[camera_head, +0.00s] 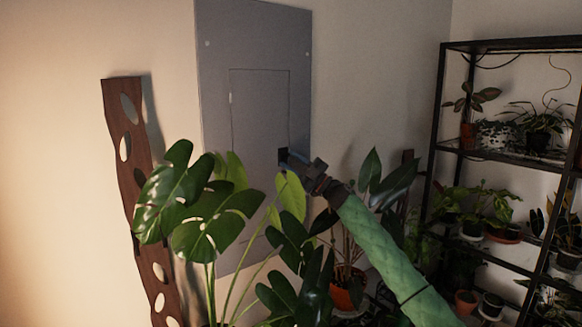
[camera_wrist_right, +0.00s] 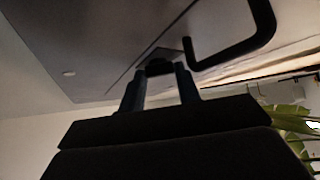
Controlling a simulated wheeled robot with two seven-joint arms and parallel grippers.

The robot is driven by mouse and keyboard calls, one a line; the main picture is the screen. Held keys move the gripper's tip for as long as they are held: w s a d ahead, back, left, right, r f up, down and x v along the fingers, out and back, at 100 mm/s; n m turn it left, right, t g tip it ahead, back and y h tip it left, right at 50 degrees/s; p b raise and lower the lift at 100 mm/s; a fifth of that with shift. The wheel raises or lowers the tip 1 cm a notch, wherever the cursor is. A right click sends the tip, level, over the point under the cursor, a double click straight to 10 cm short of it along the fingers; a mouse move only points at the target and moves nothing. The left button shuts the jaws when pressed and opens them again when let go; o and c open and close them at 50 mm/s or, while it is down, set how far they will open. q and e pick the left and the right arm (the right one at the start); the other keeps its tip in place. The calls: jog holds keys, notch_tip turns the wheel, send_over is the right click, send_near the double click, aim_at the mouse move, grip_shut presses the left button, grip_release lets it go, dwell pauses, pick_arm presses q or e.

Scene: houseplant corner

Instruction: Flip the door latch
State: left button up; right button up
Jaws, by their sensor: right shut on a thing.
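The grey wall panel (camera_head: 215,110) has an inner door (camera_head: 258,115) with a small dark latch (camera_head: 283,155) at its right edge. My right gripper (camera_head: 292,161) reaches up from the lower right to the latch. In the right wrist view its fingers (camera_wrist_right: 161,74) stand on either side of the dark latch (camera_wrist_right: 158,67) and are shut on it. The inner door looks flush with the panel. My left gripper is not in view.
A large-leaved plant (camera_head: 190,205) stands in front of the panel's lower part. A brown board with holes (camera_head: 125,170) leans on the wall at left. A black shelf of pots (camera_head: 500,158) stands at right. A dark bent bar (camera_wrist_right: 262,38) shows close by in the wrist view.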

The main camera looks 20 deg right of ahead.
jog(key=n+g, duration=0.2)
jog(key=shift+w+d+r+n, duration=0.1)
jog(key=shift+d+r+n, duration=0.1)
jog(key=shift+n, duration=0.2)
jog(key=shift+n+g, duration=0.5)
jog(key=n+g, duration=0.1)
jog(key=n+h, duration=0.1)
jog(key=shift+r+n+g+p, duration=0.3)
jog(key=shift+n+g+p, duration=0.1)
jog(key=shift+r+n+g+h+p, duration=0.1)
jog(key=shift+n+g+h+p, duration=0.3)
jog(key=shift+n+g+h, duration=0.55)
jog(key=shift+n, duration=0.65)
jog(key=shift+h, duration=0.25)
jog(key=o, duration=1)
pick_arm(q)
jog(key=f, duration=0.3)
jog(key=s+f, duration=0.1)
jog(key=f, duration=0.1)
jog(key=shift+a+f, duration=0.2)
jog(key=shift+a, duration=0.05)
